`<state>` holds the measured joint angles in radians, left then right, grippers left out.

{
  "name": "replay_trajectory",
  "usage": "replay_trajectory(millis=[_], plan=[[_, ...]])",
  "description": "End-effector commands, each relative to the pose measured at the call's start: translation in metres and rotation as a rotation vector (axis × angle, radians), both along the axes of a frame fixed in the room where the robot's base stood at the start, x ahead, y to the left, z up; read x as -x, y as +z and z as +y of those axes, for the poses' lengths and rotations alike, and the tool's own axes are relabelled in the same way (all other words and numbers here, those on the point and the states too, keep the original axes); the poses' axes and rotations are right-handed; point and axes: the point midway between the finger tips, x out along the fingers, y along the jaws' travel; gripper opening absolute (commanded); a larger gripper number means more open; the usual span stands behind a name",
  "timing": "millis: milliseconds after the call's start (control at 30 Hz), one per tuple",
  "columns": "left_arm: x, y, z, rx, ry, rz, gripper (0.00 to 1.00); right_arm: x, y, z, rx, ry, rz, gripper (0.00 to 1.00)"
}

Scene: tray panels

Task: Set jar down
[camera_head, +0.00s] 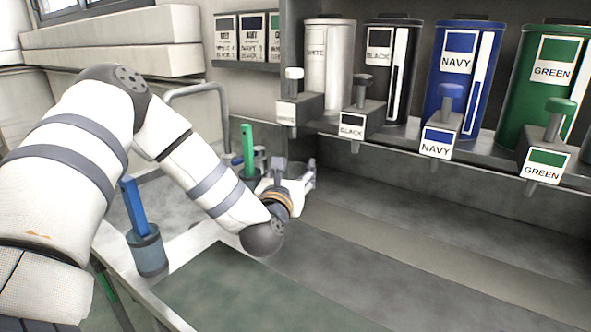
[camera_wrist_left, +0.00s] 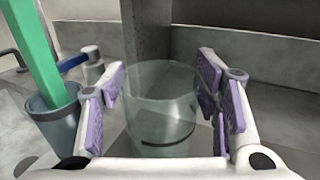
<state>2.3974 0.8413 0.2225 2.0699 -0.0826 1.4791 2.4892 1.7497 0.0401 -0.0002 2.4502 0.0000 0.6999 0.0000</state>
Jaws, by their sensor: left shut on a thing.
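My left gripper (camera_head: 300,177) reaches over the grey counter, close in front of the panel below the dispensers. In the left wrist view its purple-padded fingers (camera_wrist_left: 162,92) are shut on a clear jar (camera_wrist_left: 162,108), one on each side. The jar looks upright, with a dark line low on its wall, and I see no filling in it. In the head view the gripper mostly hides the jar. I cannot tell whether its base touches the counter. My right gripper is not in view.
Dispensers labelled white (camera_head: 328,75), black (camera_head: 385,100), navy (camera_head: 462,85) and green (camera_head: 535,95) stand on a shelf, their taps jutting forward. A cup with a green stick (camera_head: 248,150) stands near the gripper; a cup with a blue stick (camera_head: 135,208) stands nearer. The counter (camera_head: 400,260) at right is clear.

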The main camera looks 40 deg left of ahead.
Motion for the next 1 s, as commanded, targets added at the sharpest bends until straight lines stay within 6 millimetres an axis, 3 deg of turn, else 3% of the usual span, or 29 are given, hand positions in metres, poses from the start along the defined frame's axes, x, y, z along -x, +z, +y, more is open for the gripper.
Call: replay_trajectory(millis=[67, 100, 200, 567, 667, 1000], plan=[[0.0, -0.002, 0.0, -0.001, 0.001, -0.002, 0.01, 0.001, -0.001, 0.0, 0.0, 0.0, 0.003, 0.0], [0.0, -0.003, 0.0, 0.0, 0.001, -0.001, 0.59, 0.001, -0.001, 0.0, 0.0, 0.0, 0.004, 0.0], [0.0, -0.001, 0.0, -0.001, 0.0, -0.002, 0.77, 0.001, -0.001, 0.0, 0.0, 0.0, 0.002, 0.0], [0.001, 0.005, -0.001, -0.001, 0.0, -0.006, 0.77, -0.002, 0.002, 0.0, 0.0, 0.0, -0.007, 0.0], [0.014, 0.003, -0.008, 0.001, 0.0, -0.005, 0.77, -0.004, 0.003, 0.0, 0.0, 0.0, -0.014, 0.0], [0.087, 0.0, -0.048, 0.001, -0.001, 0.0, 0.77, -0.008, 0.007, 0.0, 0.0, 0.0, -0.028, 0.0]])
